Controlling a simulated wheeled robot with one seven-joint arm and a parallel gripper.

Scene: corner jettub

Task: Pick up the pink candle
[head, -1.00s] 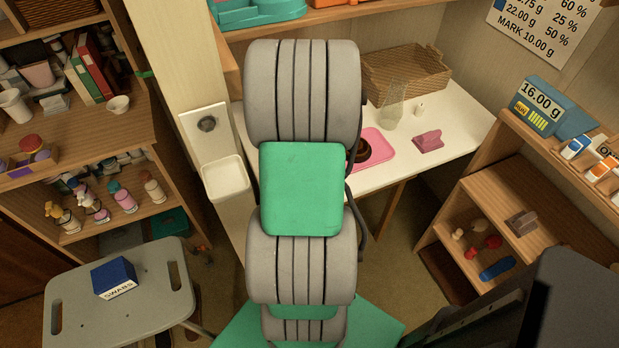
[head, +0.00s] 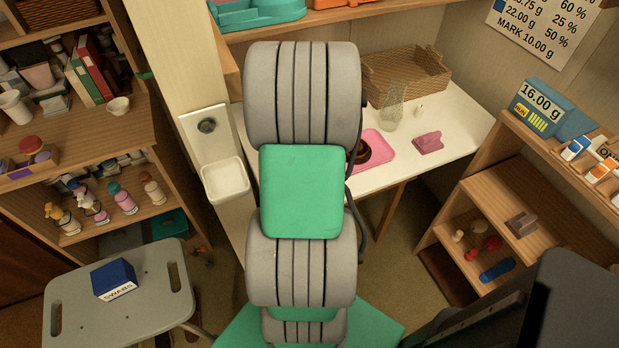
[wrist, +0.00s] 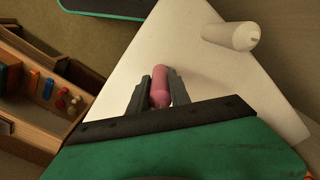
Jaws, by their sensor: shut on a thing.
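The pink candle (wrist: 160,84) is in the wrist view, standing out between the two dark fingers of my gripper (wrist: 158,80). The fingers are shut on its sides. Behind it is the white table top (wrist: 185,55); I cannot tell whether the candle touches it. In the head view my arm hides the gripper and the candle.
A white candle (wrist: 232,37) is on the table, up and right of my gripper. In the head view the white table (head: 455,125) holds a pink tray (head: 381,142), a pink block (head: 428,143), a glass vessel (head: 391,108) and a wicker basket (head: 405,75).

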